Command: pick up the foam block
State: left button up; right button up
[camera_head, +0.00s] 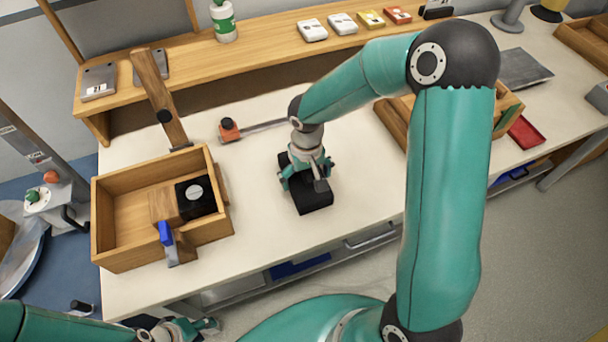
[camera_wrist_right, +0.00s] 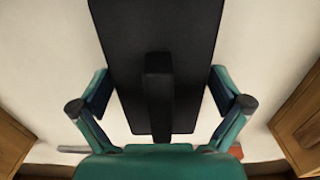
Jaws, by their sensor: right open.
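A black block (camera_head: 313,198), which looks to be the foam block, lies on the pale worktop near its front edge. In the right wrist view the black block (camera_wrist_right: 113,25) is a long dark slab, with a narrower raised dark bar (camera_wrist_right: 158,95) along its middle. My right gripper (camera_head: 305,182) points down over it and hides part of it. In the wrist view my right gripper (camera_wrist_right: 160,90) is open, with one finger on each side of the block and gaps showing. My left gripper (camera_head: 190,328) is low at the bottom left, away from the worktop; its jaws are unclear.
A wooden box (camera_head: 118,262) with a black square piece and a blue-handled tool stands to the left. An orange-ended tool (camera_head: 229,130) lies behind my right gripper. A wooden shelf (camera_head: 270,45) with small boxes and a bottle runs along the back. Clear worktop lies around the block.

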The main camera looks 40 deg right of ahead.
jog(key=shift+f, duration=0.55)
jog(key=c, duration=0.6)
jog(key=shift+r, duration=0.15)
